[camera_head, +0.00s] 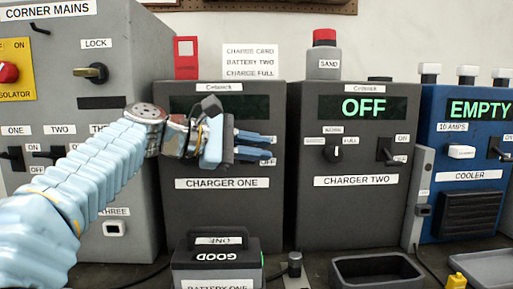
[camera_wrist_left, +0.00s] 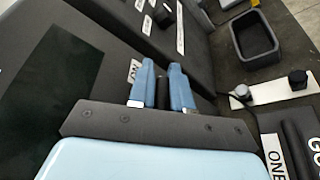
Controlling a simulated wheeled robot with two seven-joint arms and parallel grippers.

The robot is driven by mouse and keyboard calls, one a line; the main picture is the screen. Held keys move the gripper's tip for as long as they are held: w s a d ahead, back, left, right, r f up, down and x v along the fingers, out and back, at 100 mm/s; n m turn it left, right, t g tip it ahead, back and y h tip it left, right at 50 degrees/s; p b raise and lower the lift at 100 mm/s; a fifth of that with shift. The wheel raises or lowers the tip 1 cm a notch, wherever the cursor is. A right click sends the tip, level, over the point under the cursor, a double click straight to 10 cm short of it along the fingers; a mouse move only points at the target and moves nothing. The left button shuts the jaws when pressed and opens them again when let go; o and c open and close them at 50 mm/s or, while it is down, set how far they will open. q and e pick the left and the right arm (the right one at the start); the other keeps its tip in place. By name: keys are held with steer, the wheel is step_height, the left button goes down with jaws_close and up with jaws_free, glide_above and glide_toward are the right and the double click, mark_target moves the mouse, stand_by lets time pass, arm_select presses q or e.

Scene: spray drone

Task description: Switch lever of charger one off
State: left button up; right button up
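Charger one (camera_head: 222,215) is a dark grey box with a dark display, partly hidden by my left arm. My left gripper (camera_head: 262,145) is at the right part of its front, above the CHARGER ONE label. Its two blue fingers point right, one above the other. In the left wrist view the fingers (camera_wrist_left: 163,85) have a narrow gap with a dark upright piece in it, seemingly the lever (camera_wrist_left: 163,95). I cannot tell whether they touch it. An ON label (camera_wrist_left: 133,71) is beside the fingers. The lever is hidden in the head view. My right gripper is out of view.
Charger two (camera_head: 345,215), reading OFF, stands close on the right with its own lever (camera_head: 388,152). The corner mains box (camera_head: 125,255) is on the left. A battery (camera_head: 217,262) stands in front of charger one. An empty dark tray (camera_head: 378,270) lies front right.

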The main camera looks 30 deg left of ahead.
mark_target(257, 166)
arm_select(q)
jaws_close()
steer(key=shift+f, duration=0.1)
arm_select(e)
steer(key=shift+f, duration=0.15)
